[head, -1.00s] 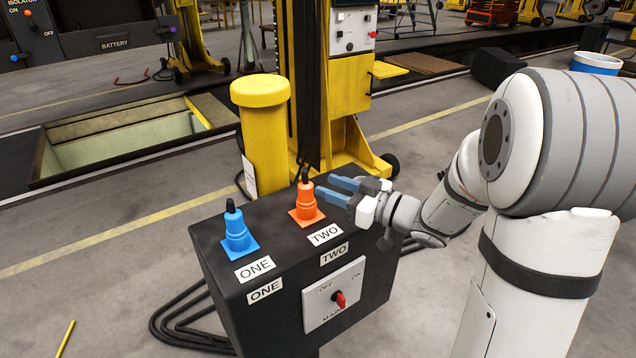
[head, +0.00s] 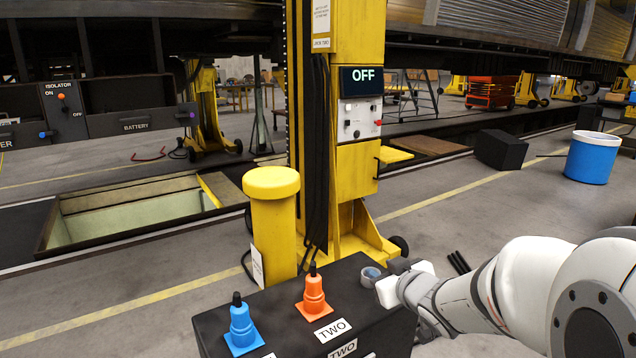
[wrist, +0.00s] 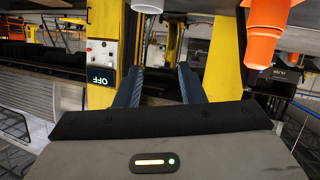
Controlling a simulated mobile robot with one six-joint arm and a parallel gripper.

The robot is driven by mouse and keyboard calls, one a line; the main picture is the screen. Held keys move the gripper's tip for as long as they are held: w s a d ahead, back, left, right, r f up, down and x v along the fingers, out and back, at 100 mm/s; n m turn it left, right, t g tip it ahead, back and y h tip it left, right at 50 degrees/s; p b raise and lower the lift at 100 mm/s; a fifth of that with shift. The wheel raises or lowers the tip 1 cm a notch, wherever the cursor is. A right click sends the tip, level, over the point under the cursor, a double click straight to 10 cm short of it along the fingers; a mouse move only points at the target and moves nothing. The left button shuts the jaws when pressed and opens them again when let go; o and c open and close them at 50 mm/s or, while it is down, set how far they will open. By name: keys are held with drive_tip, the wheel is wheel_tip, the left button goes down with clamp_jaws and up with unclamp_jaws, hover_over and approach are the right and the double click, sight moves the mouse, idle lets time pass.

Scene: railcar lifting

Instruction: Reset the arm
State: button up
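My gripper (head: 374,276) is at the right of the black control box (head: 362,300) in the head view, beside the orange plug (head: 314,297). It looks apart from the plug. In the wrist view my gripper's (wrist: 160,78) two blue-grey fingers are spread with nothing held between them. The orange plug also shows at the upper right of the wrist view (wrist: 262,42), outside the fingers. My arm reaches in from the right edge of the head view.
A blue plug (head: 241,328) stands left of the orange one. Behind the box are a yellow bollard (head: 272,225) and a yellow jack column (head: 357,185) whose display (head: 362,80) reads OFF. An open floor pit (head: 135,213) is at left. A blue bin (head: 591,158) stands at right.

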drive_tip(key=s+f+m+g+h+p, duration=0.2)
drive_tip(key=s+m+g, duration=0.3)
drive_tip(key=s, duration=1.9)
drive_tip(key=d+g+h, duration=0.1)
drive_tip(key=g, duration=0.4)
drive_tip(key=shift+s+f+m+g+h, duration=0.2)
drive_tip(key=shift+s+m+g+h, duration=0.1)
drive_tip(key=shift+s+g+h, duration=0.1)
